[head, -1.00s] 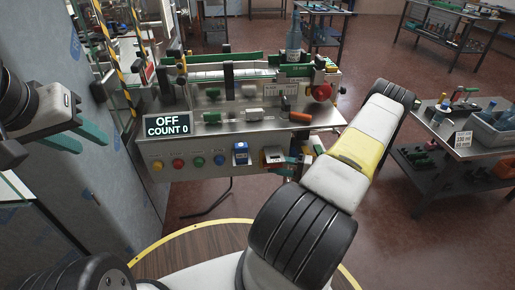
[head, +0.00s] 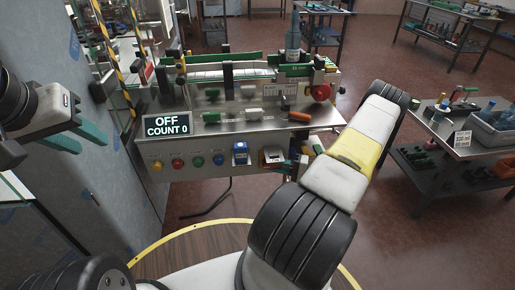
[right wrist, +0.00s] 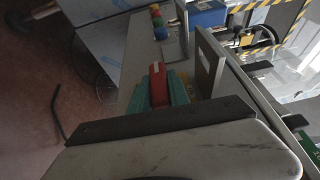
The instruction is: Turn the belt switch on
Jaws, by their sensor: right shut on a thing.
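The belt machine (head: 215,165) stands ahead, with a display (head: 167,125) reading OFF, COUNT 0. On its front panel is a switch with a pale surround (head: 273,157), right of a blue box (head: 240,154). In the right wrist view, my right gripper (right wrist: 159,92) has its teal fingers closed around a red handle (right wrist: 157,80). A grey upright plate (right wrist: 210,62) stands beside it. In the head view my right arm hides most of that gripper. My left gripper (head: 90,146) is at the far left, empty, with its fingers apart.
A bottle (head: 293,40) stands on top of the machine. A side table (head: 455,150) with a grey bin is at the right. A grey cabinet wall (head: 75,190) is at the left.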

